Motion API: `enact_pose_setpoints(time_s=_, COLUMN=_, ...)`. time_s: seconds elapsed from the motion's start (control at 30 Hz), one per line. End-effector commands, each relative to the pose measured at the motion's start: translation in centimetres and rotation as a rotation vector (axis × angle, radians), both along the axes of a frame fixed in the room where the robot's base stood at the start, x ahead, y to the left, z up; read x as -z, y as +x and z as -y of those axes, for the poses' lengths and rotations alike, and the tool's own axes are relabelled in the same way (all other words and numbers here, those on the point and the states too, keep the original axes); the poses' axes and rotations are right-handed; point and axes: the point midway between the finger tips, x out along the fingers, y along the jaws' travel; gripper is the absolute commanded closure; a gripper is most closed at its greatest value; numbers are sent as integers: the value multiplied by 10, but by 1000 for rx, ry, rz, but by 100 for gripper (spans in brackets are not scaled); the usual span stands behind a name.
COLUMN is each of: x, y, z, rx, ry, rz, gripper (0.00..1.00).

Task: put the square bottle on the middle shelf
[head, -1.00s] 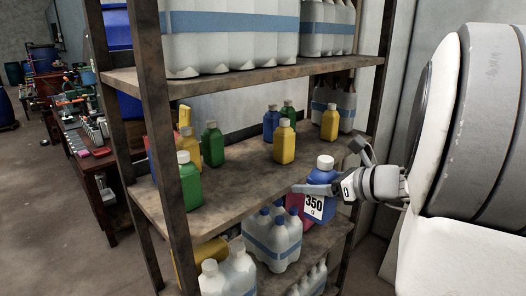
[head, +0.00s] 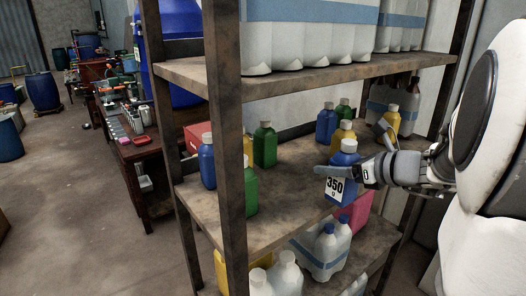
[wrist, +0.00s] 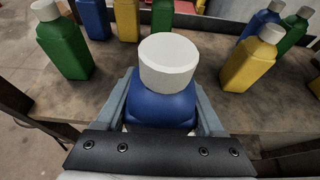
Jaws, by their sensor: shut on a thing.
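The square bottle (head: 344,172) is blue with a white cap and a white label reading 350. My gripper (head: 350,174) is shut on it and holds it upright at the front edge of the middle shelf (head: 290,205). In the wrist view the blue bottle (wrist: 160,105) sits between the two grey fingers of my gripper (wrist: 162,112), its cap toward the camera.
Green bottles (head: 265,146), a blue bottle (head: 207,162) and yellow bottles (head: 392,120) stand on the middle shelf. Bare board lies between the left and right groups. A dark front post (head: 229,150) and the upper shelf (head: 300,78) bound the space.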

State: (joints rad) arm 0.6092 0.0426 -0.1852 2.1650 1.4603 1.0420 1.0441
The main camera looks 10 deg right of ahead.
Motion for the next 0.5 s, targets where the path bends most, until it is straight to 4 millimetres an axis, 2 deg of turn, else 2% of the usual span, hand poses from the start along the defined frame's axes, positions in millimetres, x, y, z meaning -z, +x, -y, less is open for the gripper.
enact_pose_setpoints(time_s=0.1, x=-2, y=31, z=-14, rx=-5, ry=0, rz=1, gripper=100)
enact_pose_setpoints(time_s=0.3, x=-2, y=80, z=-34, rx=-5, ry=0, rz=1, gripper=100)
enact_pose_setpoints(time_s=0.5, x=-2, y=110, z=-46, rx=-2, ry=1, rz=2, gripper=100)
